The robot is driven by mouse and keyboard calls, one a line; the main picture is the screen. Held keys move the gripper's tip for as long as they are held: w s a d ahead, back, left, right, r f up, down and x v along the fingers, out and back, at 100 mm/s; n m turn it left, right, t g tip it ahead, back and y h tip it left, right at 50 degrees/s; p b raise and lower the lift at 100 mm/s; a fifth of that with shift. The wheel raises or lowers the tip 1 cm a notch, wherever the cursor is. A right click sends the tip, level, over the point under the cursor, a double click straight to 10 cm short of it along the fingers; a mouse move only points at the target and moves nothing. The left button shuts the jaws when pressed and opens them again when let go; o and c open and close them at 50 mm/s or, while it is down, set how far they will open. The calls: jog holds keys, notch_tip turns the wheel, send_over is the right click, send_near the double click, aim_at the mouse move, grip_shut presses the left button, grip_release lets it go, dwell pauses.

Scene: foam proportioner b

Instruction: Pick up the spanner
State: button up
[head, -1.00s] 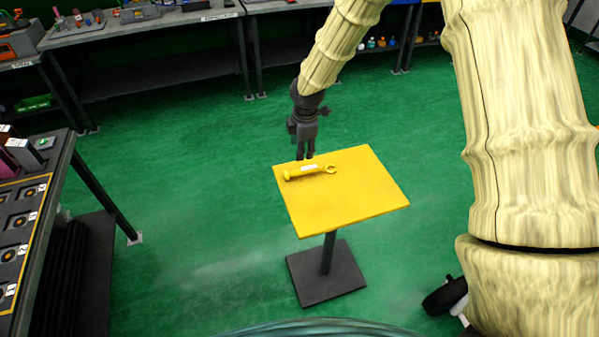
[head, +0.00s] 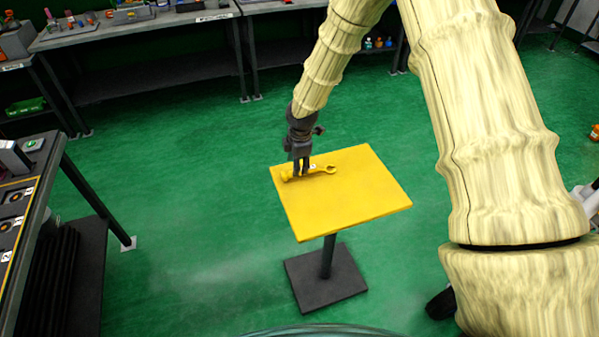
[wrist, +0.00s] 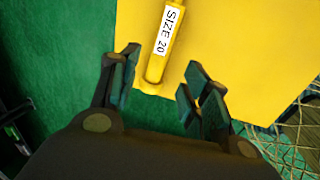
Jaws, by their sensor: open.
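The yellow spanner (head: 325,169) lies flat near the back left of the yellow table (head: 345,207), its open ring end to the right in the head view. My gripper (head: 301,173) is pointed down at the spanner's handle and covers part of it. In the wrist view the spanner (wrist: 156,68) has a white "SIZE 20" label and runs up out of the frame. My gripper (wrist: 160,66) is open there, with one finger on each side of the handle's near end and visible gaps. Whether the fingertips reach down beside it I cannot tell.
The table stands on one post with a dark square base (head: 326,278). Most of its top is bare. A bench (head: 45,200) stands at the left, and long workbenches (head: 150,30) line the back. Green floor around the table is clear.

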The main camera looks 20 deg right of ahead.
jog(key=shift+w+d+f+p, duration=0.1)
jog(key=shift+w+f+p, duration=0.2)
jog(key=shift+f, duration=0.6)
jog(key=shift+w+f+p, duration=0.15)
jog(key=shift+f+p, duration=0.2)
jog(key=shift+f, duration=0.6)
jog(key=shift+w+d+f+p, duration=0.1)
jog(key=shift+w+f+p, duration=0.2)
jog(key=shift+f, duration=0.6)
jog(key=shift+s, duration=0.1)
grip_shut()
